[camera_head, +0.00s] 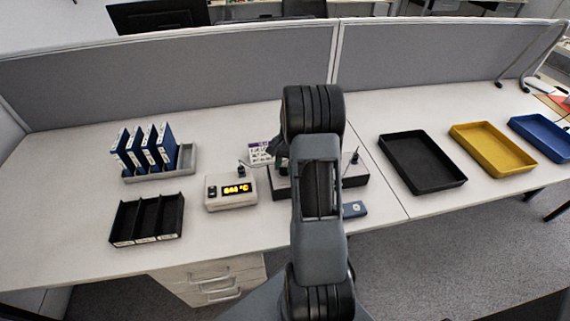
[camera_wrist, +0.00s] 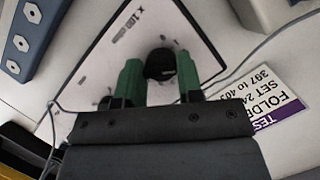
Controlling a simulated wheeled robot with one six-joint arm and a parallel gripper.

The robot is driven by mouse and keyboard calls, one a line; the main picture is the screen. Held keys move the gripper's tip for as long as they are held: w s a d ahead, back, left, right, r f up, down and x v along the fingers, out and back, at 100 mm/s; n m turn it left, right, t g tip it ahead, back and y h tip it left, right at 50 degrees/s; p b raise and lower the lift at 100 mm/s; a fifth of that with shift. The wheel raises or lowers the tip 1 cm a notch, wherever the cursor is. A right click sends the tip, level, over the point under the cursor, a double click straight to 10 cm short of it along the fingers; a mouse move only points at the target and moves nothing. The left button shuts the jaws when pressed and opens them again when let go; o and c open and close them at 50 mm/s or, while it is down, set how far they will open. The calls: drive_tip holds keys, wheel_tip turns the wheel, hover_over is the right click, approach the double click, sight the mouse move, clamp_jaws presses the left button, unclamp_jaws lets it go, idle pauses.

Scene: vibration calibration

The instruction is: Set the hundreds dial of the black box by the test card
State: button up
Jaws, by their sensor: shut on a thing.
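The black box (camera_head: 356,181) stands near the table's middle in the head view, partly hidden behind my arm. In the wrist view its pale top panel (camera_wrist: 105,62) has a small "x 100" mark beside a round black dial (camera_wrist: 158,66). My gripper (camera_wrist: 161,72), with green fingers, is shut on this dial, one finger on each side. The dial's setting cannot be read. The test card (camera_wrist: 268,98), white with a purple band, lies beside the box; "SET 24" and "397 to 403" are partly legible. The card also shows in the head view (camera_head: 260,153).
A pale meter (camera_head: 231,189) with orange digits, seemingly 844 °C, stands left of the box. Blue folders (camera_head: 146,150) in a rack and a black divided tray (camera_head: 147,220) are further left. Black (camera_head: 421,162), yellow (camera_head: 493,149) and blue (camera_head: 541,137) trays are right. A thin cable crosses the wrist view.

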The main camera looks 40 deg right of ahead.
drive_tip(key=shift+n+g+h+p, duration=0.4)
drive_tip(key=shift+n+g, duration=0.1)
drive_tip(key=shift+n, duration=1.1)
drive_tip(key=o, duration=0.9)
drive_tip(key=v, duration=1.4)
drive_tip(key=shift+a+p, duration=0.2)
drive_tip(key=shift+p, duration=0.15)
drive_tip(key=shift+w+f+n, duration=0.1)
drive_tip(key=shift+n, duration=0.2)
